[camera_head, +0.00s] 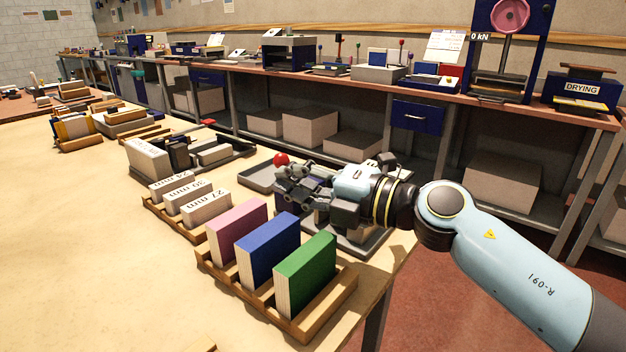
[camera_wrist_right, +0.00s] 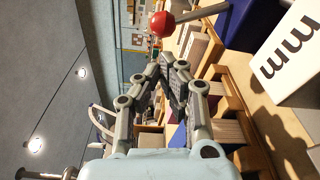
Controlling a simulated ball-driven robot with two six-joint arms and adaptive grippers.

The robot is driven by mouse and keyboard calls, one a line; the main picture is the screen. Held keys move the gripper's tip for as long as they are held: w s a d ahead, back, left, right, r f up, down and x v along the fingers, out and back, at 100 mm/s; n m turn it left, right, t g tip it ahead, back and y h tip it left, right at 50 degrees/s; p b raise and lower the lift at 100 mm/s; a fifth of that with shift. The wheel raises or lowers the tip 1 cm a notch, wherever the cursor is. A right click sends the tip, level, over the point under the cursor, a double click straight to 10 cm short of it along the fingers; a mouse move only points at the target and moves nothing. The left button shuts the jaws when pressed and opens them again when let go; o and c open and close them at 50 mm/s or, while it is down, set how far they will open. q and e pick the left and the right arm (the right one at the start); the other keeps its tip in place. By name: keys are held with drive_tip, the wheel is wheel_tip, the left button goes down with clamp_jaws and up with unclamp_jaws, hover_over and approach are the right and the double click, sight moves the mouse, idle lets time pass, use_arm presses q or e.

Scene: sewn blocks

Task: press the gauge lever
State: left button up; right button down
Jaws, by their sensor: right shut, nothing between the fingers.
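The gauge lever has a round red knob (camera_head: 281,159), seen just behind my right gripper's fingers above a grey tray. In the right wrist view the red knob (camera_wrist_right: 162,24) sits on a pale metal rod, just beyond the fingertips. A small gap shows between the knob and the fingers there. My right gripper (camera_head: 284,182) is shut and empty, its fingertips together (camera_wrist_right: 167,60). The gripper and arm hide most of the gauge body. My left gripper is not in view.
A wooden rack (camera_head: 256,290) holds pink (camera_head: 237,232), blue (camera_head: 268,250) and green (camera_head: 306,272) blocks in front. White blocks marked in mm (camera_head: 206,209) stand in another rack to the left. A dark tray with blocks (camera_head: 245,150) lies behind. The table's left side (camera_head: 70,230) is clear.

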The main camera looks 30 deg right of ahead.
drive_tip(key=x, duration=0.3)
drive_tip(key=shift+w+a, duration=0.2)
drive_tip(key=shift+w, duration=0.15)
drive_tip(key=shift+r, duration=0.1)
drive_tip(key=shift+d+r+m+p, duration=0.15)
drive_tip(key=shift+d+m+p, duration=0.05)
drive_tip(key=shift+m+p, duration=0.25)
